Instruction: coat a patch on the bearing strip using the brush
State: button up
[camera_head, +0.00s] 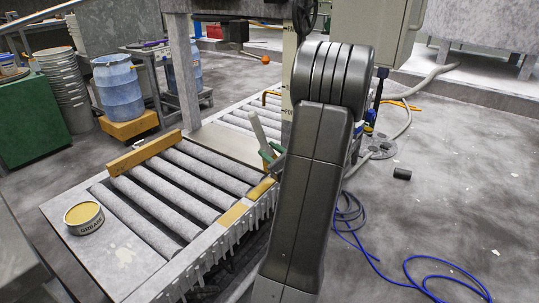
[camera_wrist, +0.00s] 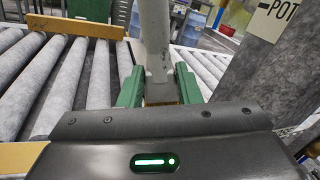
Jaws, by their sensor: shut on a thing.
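My gripper (camera_head: 272,157) has green fingers shut on the brush's pale grey handle (camera_head: 258,130). The handle sticks up and leans a little left in the head view. The wrist view shows the handle (camera_wrist: 155,40) between the green fingers (camera_wrist: 159,88), with a tan bit below it that may be the bristles. The brush is over the right-hand rail of the roller conveyor. Tan-yellow patches (camera_head: 233,214) lie along that rail, apparently on the bearing strip; my arm hides part of it. An open tin marked GREASE (camera_head: 84,218), with yellow contents, stands on the conveyor's near-left plate.
A wooden bar (camera_head: 145,151) lies along the rollers' far-left side. Blue drums (camera_head: 119,87) and stacked pails (camera_head: 65,88) stand at the back left. A press frame (camera_head: 180,65) rises behind. A blue hose (camera_head: 440,262) lies on the right floor.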

notch_tip(320, 180, up, 4)
jog(key=p, duration=0.2)
jog(key=shift+r+p, duration=0.25)
jog(key=shift+p, duration=0.1)
dwell(0.3)
